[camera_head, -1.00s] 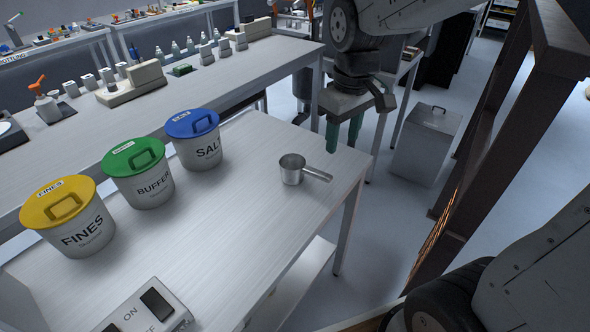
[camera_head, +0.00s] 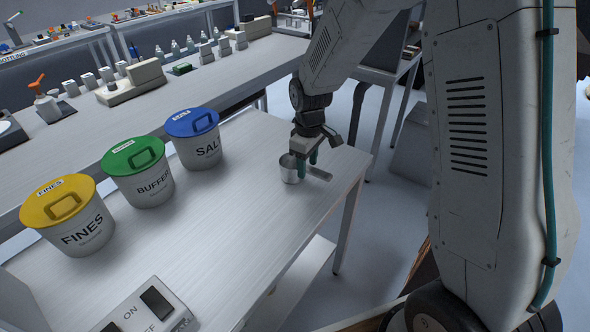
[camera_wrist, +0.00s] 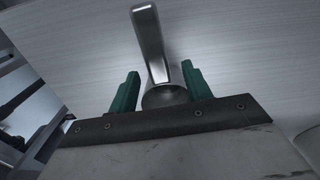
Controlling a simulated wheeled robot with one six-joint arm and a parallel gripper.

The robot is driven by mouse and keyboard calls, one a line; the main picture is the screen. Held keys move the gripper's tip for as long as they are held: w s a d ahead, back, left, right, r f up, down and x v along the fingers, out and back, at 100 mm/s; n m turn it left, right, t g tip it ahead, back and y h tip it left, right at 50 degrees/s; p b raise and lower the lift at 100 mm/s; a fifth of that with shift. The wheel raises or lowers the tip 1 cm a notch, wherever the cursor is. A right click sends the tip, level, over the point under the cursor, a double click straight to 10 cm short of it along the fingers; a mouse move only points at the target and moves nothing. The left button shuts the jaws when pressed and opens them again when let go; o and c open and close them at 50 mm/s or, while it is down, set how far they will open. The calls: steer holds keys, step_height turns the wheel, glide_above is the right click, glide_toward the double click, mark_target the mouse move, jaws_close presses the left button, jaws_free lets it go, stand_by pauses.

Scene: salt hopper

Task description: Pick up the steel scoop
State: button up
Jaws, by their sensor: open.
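The steel scoop (camera_head: 289,170) is a small metal cup with a straight handle, upright on the bench near its right end. In the head view its handle points right. My gripper (camera_head: 307,168), with green fingers, is down at the scoop and partly hides where the handle meets the cup. In the wrist view my open gripper (camera_wrist: 158,84) has one finger on each side of the scoop's handle (camera_wrist: 150,42). The cup (camera_wrist: 165,97) is partly hidden behind the gripper body. I cannot tell whether either finger touches the scoop.
White tubs with blue (camera_head: 195,140), green (camera_head: 138,173) and yellow (camera_head: 70,217) lids stand left on the bench (camera_head: 215,230). A device with an ON label (camera_head: 148,308) is at the front. The bench between them and the scoop is clear.

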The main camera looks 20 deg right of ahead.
steer(key=shift+f, duration=1.25)
jaws_close()
steer(key=shift+r, duration=0.1)
